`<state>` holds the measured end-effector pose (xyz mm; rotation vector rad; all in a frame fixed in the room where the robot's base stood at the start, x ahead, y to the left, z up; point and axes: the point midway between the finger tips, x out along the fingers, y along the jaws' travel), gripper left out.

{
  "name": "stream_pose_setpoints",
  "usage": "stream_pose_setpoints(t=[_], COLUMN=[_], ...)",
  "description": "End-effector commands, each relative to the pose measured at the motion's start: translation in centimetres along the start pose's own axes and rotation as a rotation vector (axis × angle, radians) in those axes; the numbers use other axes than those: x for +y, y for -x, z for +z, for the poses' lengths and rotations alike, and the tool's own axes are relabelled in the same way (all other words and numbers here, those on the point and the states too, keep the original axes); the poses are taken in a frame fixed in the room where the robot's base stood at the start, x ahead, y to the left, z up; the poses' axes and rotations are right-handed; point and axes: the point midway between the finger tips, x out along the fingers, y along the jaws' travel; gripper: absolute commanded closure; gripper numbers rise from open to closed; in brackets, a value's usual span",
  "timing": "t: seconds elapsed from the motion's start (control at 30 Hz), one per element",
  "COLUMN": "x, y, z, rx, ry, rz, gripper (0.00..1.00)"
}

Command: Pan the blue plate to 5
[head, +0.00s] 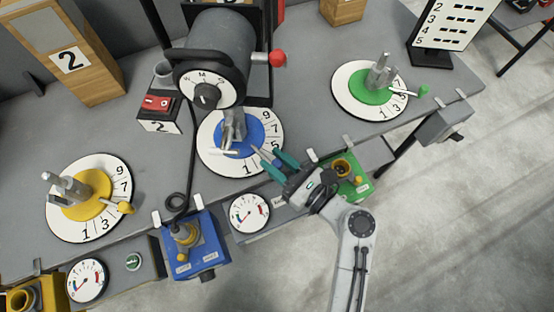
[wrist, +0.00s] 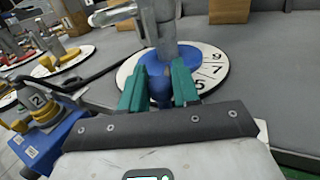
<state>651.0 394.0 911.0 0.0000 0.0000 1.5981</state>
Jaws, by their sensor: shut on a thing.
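The blue plate (head: 247,138) sits on a white numbered dial (head: 213,158) at the middle of the bench, with a grey metal post standing on it. My gripper (head: 268,160) has teal fingers and reaches the dial's lower right side. In the wrist view, my gripper (wrist: 159,90) is shut on the blue knob (wrist: 160,89) of the plate's handle. The blue plate (wrist: 158,63) shows behind the fingers. The numbers 9, 7 and 5 show to the right of the fingers in the wrist view. My fingers hide part of the dial face, and the exact reading cannot be told.
A yellow plate (head: 87,196) on a dial is at the left, and a green plate (head: 371,87) at the right. A grey drum lamp (head: 221,55) stands behind the blue plate. A blue box (head: 193,247) and a gauge (head: 249,213) line the front edge.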

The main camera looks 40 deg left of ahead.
Motion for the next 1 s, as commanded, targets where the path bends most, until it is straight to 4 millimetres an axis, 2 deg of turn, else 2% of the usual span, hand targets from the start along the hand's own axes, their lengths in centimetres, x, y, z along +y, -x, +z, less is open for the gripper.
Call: stream_pose_setpoints(t=[0.47, 1.0], x=[-1.2, -4.8], y=[0.1, -0.4], z=[-0.1, -0.2], rx=[0.000, 0.000], ry=[0.000, 0.002], rz=[0.068, 0.322], gripper=[1.00, 1.00])
